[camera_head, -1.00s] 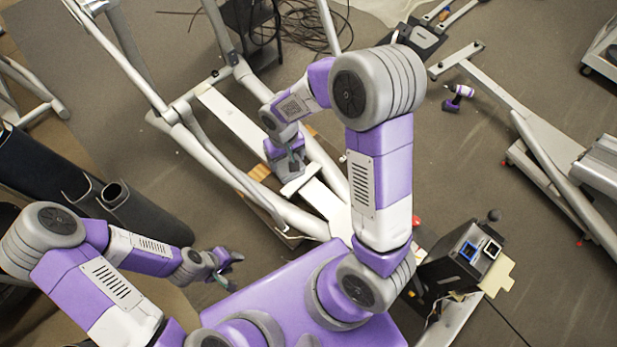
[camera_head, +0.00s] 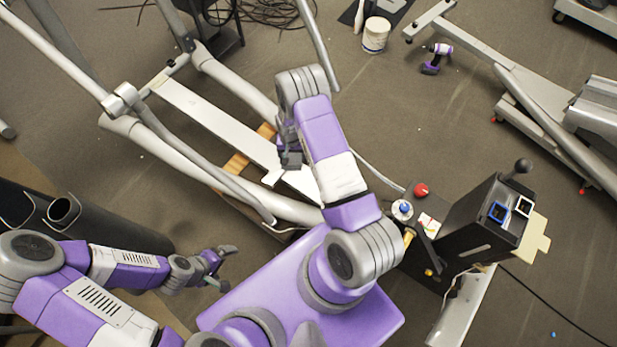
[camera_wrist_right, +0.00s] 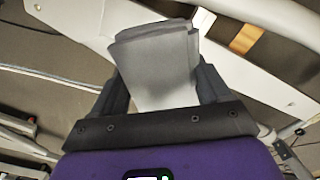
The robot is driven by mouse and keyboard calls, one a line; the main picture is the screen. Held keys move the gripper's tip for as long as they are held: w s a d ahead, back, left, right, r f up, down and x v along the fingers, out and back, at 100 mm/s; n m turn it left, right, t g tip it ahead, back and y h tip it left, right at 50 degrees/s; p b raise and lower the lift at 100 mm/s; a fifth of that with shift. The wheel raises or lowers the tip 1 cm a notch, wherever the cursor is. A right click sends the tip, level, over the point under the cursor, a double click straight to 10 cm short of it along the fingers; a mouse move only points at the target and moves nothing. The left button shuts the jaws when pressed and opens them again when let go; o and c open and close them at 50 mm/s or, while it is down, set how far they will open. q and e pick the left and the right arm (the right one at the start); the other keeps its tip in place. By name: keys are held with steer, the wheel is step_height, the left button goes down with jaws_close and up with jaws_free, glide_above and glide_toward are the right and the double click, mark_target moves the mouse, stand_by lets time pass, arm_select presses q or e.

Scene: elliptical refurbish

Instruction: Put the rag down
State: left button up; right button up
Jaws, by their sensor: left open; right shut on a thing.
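The rag (camera_wrist_right: 158,65) is a grey folded cloth between the two fingers of my right gripper (camera_wrist_right: 160,90) in the right wrist view. The gripper is shut on it. In the head view my right gripper (camera_head: 291,160) is by the white beam of the elliptical frame (camera_head: 215,125); the rag is hard to make out there. I cannot tell whether the rag touches the beam. My left gripper (camera_head: 222,268) is open and empty, low at the left, beside my purple base.
Wooden blocks (camera_head: 238,163) lie by the beam. A black box with blue and white sockets (camera_head: 480,225) stands at the right, near a red knob (camera_head: 421,190). A white tub (camera_head: 375,36) and a purple drill (camera_head: 436,58) are at the back. Open floor lies between.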

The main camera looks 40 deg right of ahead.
steer(key=s+d+f+b, duration=0.1)
steer(key=f+b, duration=0.1)
steer(key=f, duration=0.5)
steer(key=s+d+f+m+b, duration=0.1)
steer(key=d+f+b, duration=0.1)
steer(key=f, duration=0.5)
steer(key=s+d+f+m+b, duration=0.1)
steer(key=f+b, duration=0.1)
steer(key=f, duration=0.5)
steer(key=shift+d+f+b, duration=0.1)
steer(key=shift+d+b, duration=0.25)
steer(key=shift+d, duration=0.05)
step_height(320, 180, down, 4)
steer(key=shift+f+b, duration=0.1)
steer(key=shift+b, duration=0.85)
arm_select(q)
step_height(320, 180, down, 10)
arm_select(e)
steer(key=o, duration=1)
